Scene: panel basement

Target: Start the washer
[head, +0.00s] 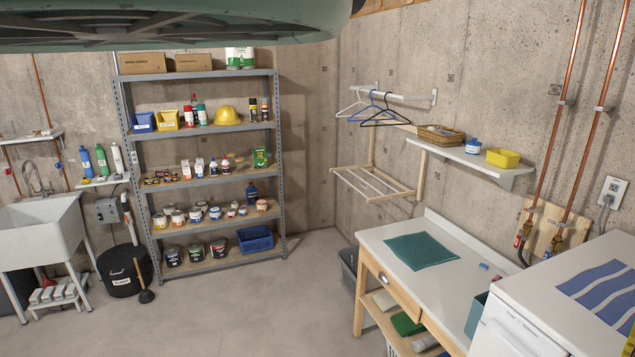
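A white appliance (519,308), which looks like the washer, stands at the lower right and is cut off by the picture's edge. Its top is visible, with a blue wavy-striped cloth or pattern (600,283) on it. Only a narrow part of its front shows, with a small dark mark near the upper edge. I cannot make out a start button, a dial or a door, or whether it is running. My gripper is not in view.
A counter (378,240) with a green cloth (421,251) adjoins the appliance on the left. Pipes with valves (520,240) and an outlet (612,191) are behind it. A metal shelf (205,128) and sink (42,228) stand left. The middle floor (240,310) is clear. A green ribbed shape (180,30) hangs overhead.

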